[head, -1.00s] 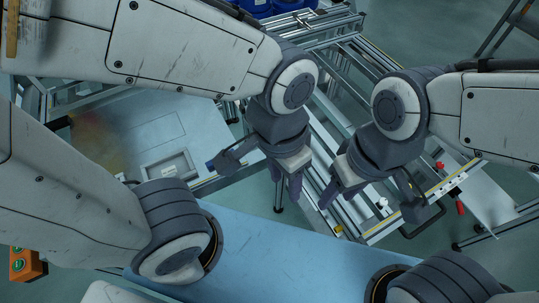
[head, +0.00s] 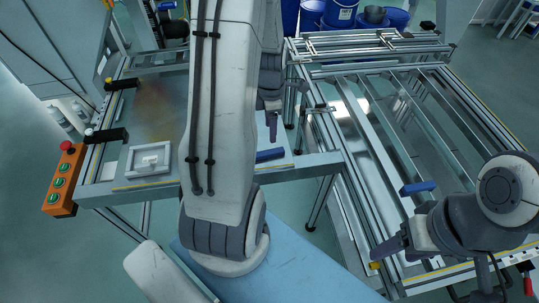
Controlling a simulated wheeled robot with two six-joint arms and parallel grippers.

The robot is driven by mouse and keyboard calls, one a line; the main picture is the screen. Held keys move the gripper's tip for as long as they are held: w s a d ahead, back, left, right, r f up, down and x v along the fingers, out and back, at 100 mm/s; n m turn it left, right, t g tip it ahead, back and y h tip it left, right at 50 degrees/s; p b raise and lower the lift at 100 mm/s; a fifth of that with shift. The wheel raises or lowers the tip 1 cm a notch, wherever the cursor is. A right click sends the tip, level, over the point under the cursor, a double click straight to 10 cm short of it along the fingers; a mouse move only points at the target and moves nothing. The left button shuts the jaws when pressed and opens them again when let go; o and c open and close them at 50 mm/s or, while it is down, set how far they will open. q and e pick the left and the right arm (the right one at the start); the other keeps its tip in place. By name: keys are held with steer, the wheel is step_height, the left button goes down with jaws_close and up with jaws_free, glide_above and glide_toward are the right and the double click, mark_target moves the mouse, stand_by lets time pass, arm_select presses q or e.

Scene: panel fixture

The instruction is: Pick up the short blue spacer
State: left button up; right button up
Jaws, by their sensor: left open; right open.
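A short blue bar (head: 270,155) lies near the right edge of the left panel table, partly beside my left arm. A second blue bar (head: 418,187) lies on the right metal frame; I cannot tell which of the two is the short spacer. My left gripper (head: 272,126) points down just above the first bar, apart from it as far as I can see; my arm hides part of this gripper. It is open and empty. My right gripper (head: 402,238) is open and empty over the right frame, just below the second bar in the picture.
The left table (head: 150,185) carries a pale rectangular tray (head: 149,159) and black clamps (head: 107,135). An orange button box (head: 65,182) hangs at its left. Blue drums (head: 340,14) stand behind. A red-handled clamp (head: 527,284) sits at the right frame's front corner.

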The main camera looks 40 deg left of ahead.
arm_select(q)
steer(key=n, duration=0.1)
glide_above(268, 152)
step_height(268, 152, down, 5)
steer(key=shift+b, duration=0.3)
steer(key=shift+f, duration=3)
jaws_close()
